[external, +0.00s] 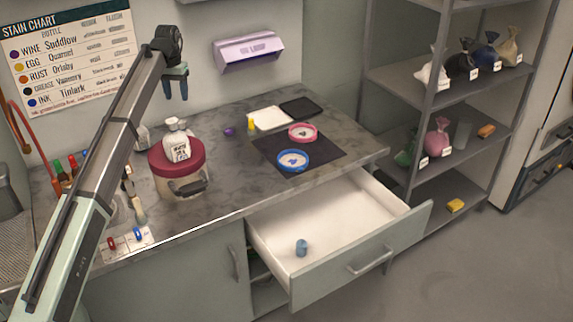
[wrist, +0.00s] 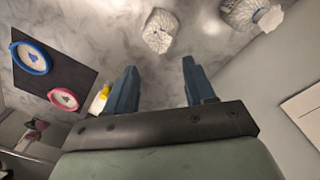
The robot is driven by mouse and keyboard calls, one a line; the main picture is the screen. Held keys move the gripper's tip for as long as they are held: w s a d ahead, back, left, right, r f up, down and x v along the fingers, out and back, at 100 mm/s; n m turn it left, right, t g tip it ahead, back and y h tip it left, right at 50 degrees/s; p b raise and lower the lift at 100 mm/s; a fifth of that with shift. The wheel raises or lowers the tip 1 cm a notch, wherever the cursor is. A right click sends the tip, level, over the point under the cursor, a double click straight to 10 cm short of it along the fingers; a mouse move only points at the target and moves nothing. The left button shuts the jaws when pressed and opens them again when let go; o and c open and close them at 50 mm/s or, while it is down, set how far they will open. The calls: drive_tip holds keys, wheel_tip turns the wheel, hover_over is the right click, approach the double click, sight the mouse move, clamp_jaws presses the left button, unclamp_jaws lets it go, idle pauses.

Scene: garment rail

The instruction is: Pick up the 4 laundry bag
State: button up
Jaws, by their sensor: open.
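The laundry bags are tied sacks with small white tags, standing on the grey shelf unit at the right. On the upper shelf are a white bag (external: 432,70), a black bag (external: 463,64), a blue bag (external: 487,57) and a beige bag (external: 508,48). On the shelf below are a green bag (external: 405,155) and a pink bag (external: 437,138). The tag markings are too small to read, so I cannot tell which is 4. My gripper (external: 177,92) is open and empty, high above the counter, far left of the shelves. Its fingers also show in the wrist view (wrist: 159,72).
The grey shelf unit (external: 436,100) also holds an orange item (external: 486,131) and a yellow block (external: 456,206). An open drawer (external: 350,225) juts out before the counter. A red-lidded tub (external: 177,157) stands below my gripper. Blue (external: 293,160) and pink (external: 302,132) rings lie on a black mat.

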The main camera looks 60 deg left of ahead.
sight(181, 122)
wheel_tip(181, 122, down, 14)
drive_tip(key=shift+r, duration=0.2)
idle(0.5)
clamp_jaws()
idle(0.5)
